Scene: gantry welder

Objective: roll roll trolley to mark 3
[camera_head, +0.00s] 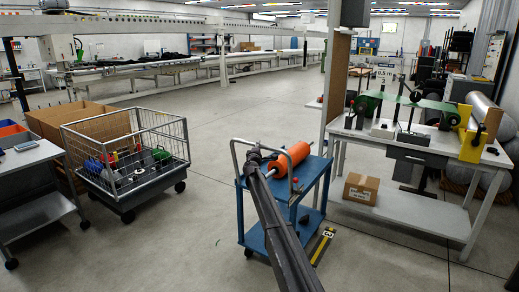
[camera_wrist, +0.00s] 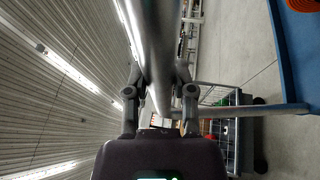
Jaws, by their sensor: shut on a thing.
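The roll trolley (camera_head: 314,172) is blue with two shelves and a grey tube handle (camera_head: 234,150) at its left end. An orange roll (camera_head: 291,160) on a pale bar lies across its top. My gripper (camera_head: 257,157) is shut on the handle; in the wrist view my gripper (camera_wrist: 158,82) has its fingers on both sides of the grey tube (camera_wrist: 150,40). The trolley's blue edge (camera_wrist: 292,60) shows at the right there. A yellow and black floor mark (camera_head: 322,246) with a white label that seems to read 3 lies beside the trolley's right side. My arm hides part of the trolley.
A wire cage cart (camera_head: 150,170) with coloured items stands left, beside a cardboard box (camera_head: 60,120) and a grey table (camera_head: 25,155). A workbench (camera_head: 400,150) stands close on the right, with a carton (camera_head: 361,188) on its lower shelf. The floor (camera_head: 270,100) behind is open.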

